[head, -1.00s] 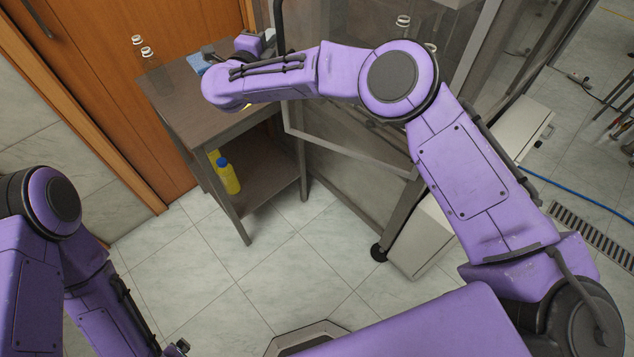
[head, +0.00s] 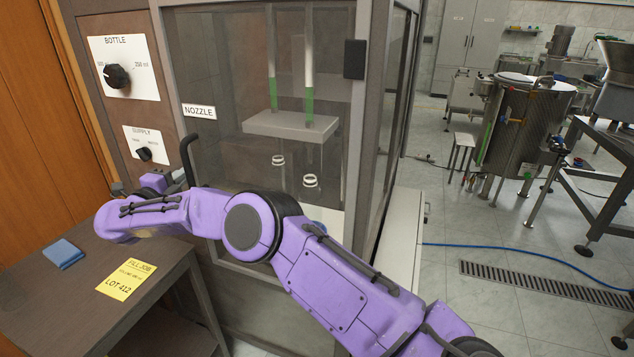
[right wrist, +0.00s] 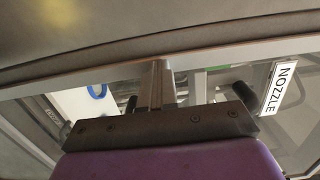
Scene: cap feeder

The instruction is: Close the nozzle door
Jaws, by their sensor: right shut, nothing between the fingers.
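The nozzle door (head: 232,95) is a clear pane in a grey frame on the filling machine's front. A NOZZLE label (head: 199,112) sits at its left, and shows in the right wrist view (right wrist: 280,88). It looks nearly in line with the front; I cannot tell whether a gap remains. A dark upright handle (head: 187,160) stands at its lower left. My right gripper (head: 177,178) is just left of the handle, its tips partly hidden; contact is unclear. In the right wrist view its fingers (right wrist: 156,85) are together and empty. My left gripper is out of view.
A BOTTLE dial (head: 118,76) and SUPPLY knob (head: 145,154) are at left. A side table (head: 50,300) holds a blue cloth (head: 63,253) and yellow note (head: 127,280).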

